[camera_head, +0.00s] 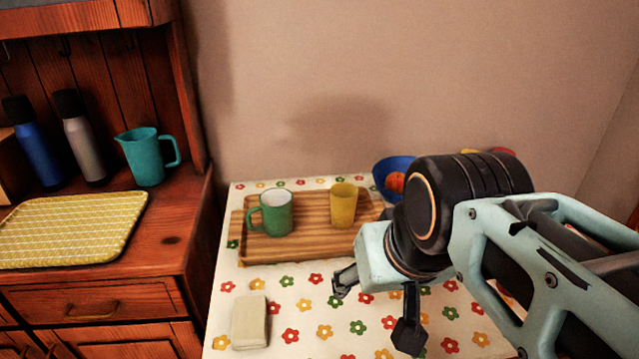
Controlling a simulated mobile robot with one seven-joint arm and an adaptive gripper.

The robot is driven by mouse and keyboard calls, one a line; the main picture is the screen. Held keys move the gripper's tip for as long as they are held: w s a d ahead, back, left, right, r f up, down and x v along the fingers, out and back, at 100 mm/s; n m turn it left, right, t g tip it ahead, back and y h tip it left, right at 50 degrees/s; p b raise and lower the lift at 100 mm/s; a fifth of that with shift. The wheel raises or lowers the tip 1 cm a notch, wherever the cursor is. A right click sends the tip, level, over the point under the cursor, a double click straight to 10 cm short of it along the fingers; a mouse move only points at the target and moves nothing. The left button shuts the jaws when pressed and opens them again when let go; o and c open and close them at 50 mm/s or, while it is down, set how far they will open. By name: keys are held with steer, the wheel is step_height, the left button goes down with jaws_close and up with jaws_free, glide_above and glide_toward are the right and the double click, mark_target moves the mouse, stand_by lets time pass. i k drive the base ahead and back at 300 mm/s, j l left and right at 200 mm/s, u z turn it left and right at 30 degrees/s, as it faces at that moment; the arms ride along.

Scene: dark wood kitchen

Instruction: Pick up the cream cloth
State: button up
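The cream cloth (249,322) is a small folded block lying on the flowered tabletop near its left front edge. My gripper (372,308) is above the table, to the right of the cloth and apart from it. Its two dark fingers are spread apart with nothing visible between them. The cloth is in full view.
A wooden tray (262,250) behind the cloth holds a green mug (277,215) and a yellow cup (343,205). A blue bowl (391,172) with fruit stands behind my arm. A wooden cabinet (150,235) stands left of the table. The tabletop (300,339) between cloth and gripper is clear.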

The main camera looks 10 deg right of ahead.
mark_target(250, 316)
steer(key=j+z, duration=0.35)
steer(key=k+j+z, duration=0.2)
steer(key=z, duration=0.15)
steer(key=k+j+z, duration=0.15)
steer(key=j+z, duration=0.2)
steer(key=i+l+u, duration=0.15)
steer(key=u, duration=0.4)
steer(key=k+j+z, duration=0.1)
steer(key=z, duration=0.5)
steer(key=k+j, duration=0.05)
steer(key=j, duration=0.05)
